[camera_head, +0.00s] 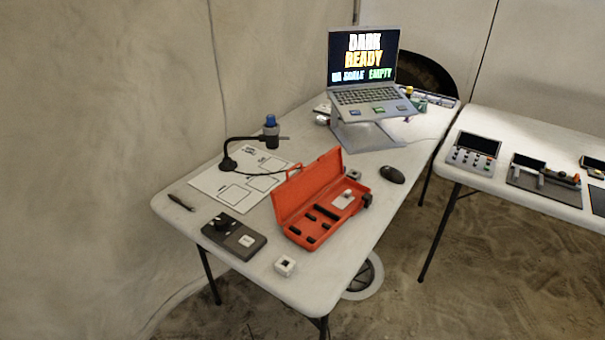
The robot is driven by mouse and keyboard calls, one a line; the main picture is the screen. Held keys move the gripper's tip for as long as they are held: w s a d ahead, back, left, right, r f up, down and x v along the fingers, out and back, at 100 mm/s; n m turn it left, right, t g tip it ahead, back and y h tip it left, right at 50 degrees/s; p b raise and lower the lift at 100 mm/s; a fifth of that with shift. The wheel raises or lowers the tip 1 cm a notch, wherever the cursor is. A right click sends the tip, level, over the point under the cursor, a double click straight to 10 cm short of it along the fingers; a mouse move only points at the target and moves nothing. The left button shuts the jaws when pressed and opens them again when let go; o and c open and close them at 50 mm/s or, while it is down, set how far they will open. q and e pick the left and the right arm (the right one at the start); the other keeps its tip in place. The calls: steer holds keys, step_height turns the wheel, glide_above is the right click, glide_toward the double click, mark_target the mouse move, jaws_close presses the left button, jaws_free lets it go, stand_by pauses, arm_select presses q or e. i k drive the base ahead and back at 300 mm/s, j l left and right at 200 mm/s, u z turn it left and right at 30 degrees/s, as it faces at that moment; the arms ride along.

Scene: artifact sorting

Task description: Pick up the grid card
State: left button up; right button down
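No card with a readable grid pattern shows clearly. A small white piece (343,199) lies in the right part of the open orange case (297,232); at this size I cannot tell whether it is the grid card. A white sheet (225,196) printed with several outlined rectangles lies flat on the table behind and left of the case. Neither of my grippers is in view.
The white table (345,265) also holds a grey device with a knob (235,237), a small white cube (285,265), a black mouse (392,174), a black-armed stand (228,163) and a raised laptop (365,70). A second table (480,185) with devices stands at right.

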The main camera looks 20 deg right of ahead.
mark_target(342, 202)
steer(key=i+l+u, duration=0.25)
steer(key=l, duration=1)
steer(key=i+l+u, duration=0.25)
steer(key=l, duration=1)
steer(key=l+u, duration=0.2)
steer(key=l, duration=1.05)
